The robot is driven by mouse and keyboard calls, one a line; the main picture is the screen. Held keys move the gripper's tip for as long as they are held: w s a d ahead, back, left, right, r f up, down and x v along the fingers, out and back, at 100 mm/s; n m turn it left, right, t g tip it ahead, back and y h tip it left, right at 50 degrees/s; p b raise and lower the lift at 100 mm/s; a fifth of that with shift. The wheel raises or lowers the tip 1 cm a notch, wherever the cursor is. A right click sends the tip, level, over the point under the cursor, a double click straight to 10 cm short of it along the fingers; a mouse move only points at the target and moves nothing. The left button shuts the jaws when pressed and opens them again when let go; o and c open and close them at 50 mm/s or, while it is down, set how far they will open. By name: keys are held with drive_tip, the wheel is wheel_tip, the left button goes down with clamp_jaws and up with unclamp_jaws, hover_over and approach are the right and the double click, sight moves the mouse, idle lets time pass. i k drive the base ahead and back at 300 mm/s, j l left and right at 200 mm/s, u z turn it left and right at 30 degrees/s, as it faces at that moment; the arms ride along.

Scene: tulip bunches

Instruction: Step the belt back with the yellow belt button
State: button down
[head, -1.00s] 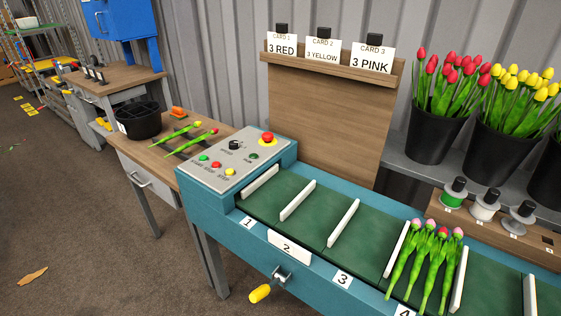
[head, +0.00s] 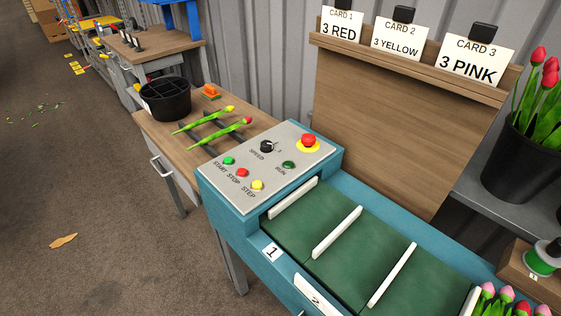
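The yellow belt button (head: 257,185) sits on the grey control panel (head: 230,185) at the near end of the teal conveyor, by the label STEP. A red STOP button (head: 243,173) and a green START button (head: 229,161) are beside it. A speed knob (head: 266,146), a dark green RUN lamp (head: 288,165) and a red emergency button (head: 308,141) are farther back. The green belt (head: 330,246) has white dividers, and its compartments by label 1 are empty. Pink and red tulips (head: 507,300) lie on the belt at the lower right, cut by the frame. My gripper is not in view.
A wooden side table (head: 160,128) behind the panel holds a black divided bin (head: 166,98) and two loose tulips (head: 222,135). A card board (head: 400,120) stands behind the belt. A black flower bucket (head: 520,165) is at the right. The floor at left is mostly clear.

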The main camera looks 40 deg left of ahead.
sight(256, 184)
drive_tip(key=j+z, duration=0.15)
drive_tip(key=j, duration=2.15)
drive_tip(key=i, duration=0.05)
